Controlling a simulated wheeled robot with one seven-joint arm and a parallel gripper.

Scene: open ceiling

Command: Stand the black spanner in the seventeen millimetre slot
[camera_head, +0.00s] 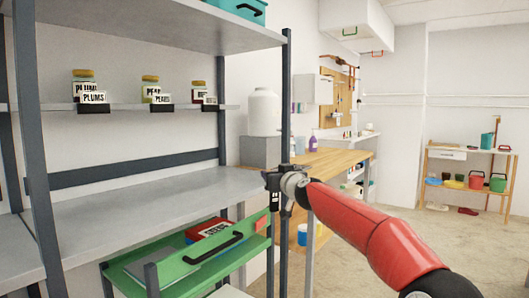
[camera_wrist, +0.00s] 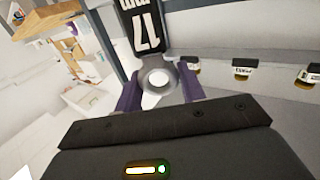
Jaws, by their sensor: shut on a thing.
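My gripper (camera_wrist: 158,92) is shut on the black spanner (camera_wrist: 143,32), which points away from the wrist. The spanner's ring end, with a round hole, lies between the two purple-grey fingers. White lettering on its dark face reads like an upside-down "17 mm". In the head view my gripper (camera_head: 279,186) is at the end of my red arm, in front of the shelf rack's right post. A small dark shape there may be the spanner, but I cannot tell. I cannot make out a seventeen millimetre slot in either view.
A grey shelf rack (camera_head: 150,200) stands at left, with labelled jars (camera_head: 151,90) on a narrow upper shelf. Below is a green tray (camera_head: 150,268) with a red box (camera_head: 212,229). A wooden bench (camera_head: 325,160) stands behind my gripper. Open floor lies at right.

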